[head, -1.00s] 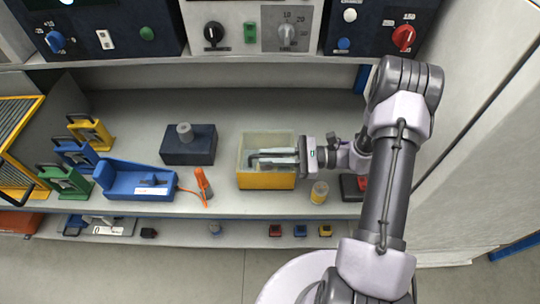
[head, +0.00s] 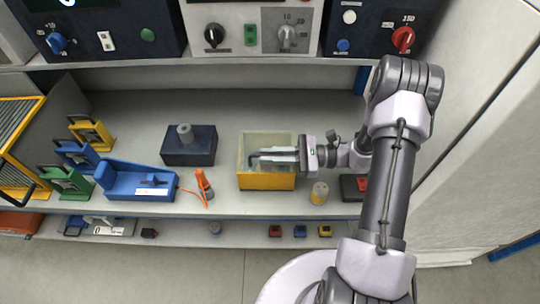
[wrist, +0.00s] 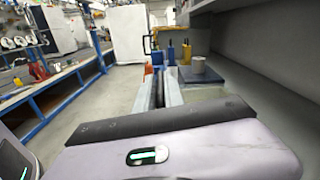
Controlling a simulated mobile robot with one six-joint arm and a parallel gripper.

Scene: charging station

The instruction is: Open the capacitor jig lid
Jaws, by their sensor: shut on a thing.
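The capacitor jig appears to be the yellow-fronted box (head: 266,182) with pale, see-through upper walls, on the bench in the head view. My gripper (head: 272,156) reaches in from the right, its fingers lying level over the box and pointing left. The fingers are close together, on what seems to be the lid's dark handle (head: 254,160) near their tips; the exact contact is too small to tell. The lid's angle cannot be made out clearly. In the wrist view the fingers (wrist: 160,90) point away from me and the box is hidden below my gripper body.
A dark block with a grey cylinder (head: 188,150), a blue tray (head: 135,182) and an orange-handled tool (head: 203,183) stand to the left. The shelf with panels (head: 285,35) overhangs behind.

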